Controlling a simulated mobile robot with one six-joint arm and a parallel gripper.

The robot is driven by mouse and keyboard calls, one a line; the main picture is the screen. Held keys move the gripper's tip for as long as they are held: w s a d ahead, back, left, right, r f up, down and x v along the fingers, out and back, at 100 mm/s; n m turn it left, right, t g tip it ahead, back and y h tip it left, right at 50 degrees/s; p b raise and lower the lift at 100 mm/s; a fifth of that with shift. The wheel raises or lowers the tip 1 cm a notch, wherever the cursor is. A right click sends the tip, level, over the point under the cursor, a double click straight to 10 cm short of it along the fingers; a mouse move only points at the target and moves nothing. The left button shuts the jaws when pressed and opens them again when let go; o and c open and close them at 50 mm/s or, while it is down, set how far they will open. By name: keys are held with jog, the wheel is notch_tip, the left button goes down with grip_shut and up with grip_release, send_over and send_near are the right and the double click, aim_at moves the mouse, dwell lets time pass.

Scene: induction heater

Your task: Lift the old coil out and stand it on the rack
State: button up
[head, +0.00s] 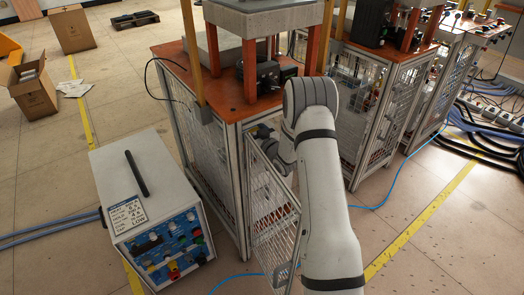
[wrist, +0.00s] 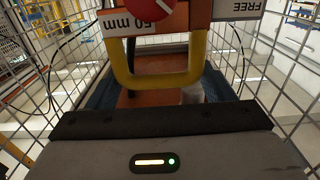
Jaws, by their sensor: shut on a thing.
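In the wrist view a yellow U-shaped handle (wrist: 160,80) hangs from an orange and grey block (wrist: 185,20) with a red dial. Its labels "50 mm" and "FREE" read upside down. I take this to be the old coil's unit; the coil winding itself I cannot make out. My gripper (wrist: 155,118) fills the lower part of the wrist view and is shut on the yellow handle; its fingertips are not clearly seen. I cannot identify the rack.
Mesh walls (wrist: 262,65) stand close on both sides in the wrist view. The cabinet's mesh door (head: 272,215) hangs open beside my arm. A grey power unit (head: 150,205) stands left of it. A blue cable (head: 385,198) crosses the floor at right.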

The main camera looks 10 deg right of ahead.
jog(key=shift+c, duration=0.9)
jog(key=shift+r, duration=0.15)
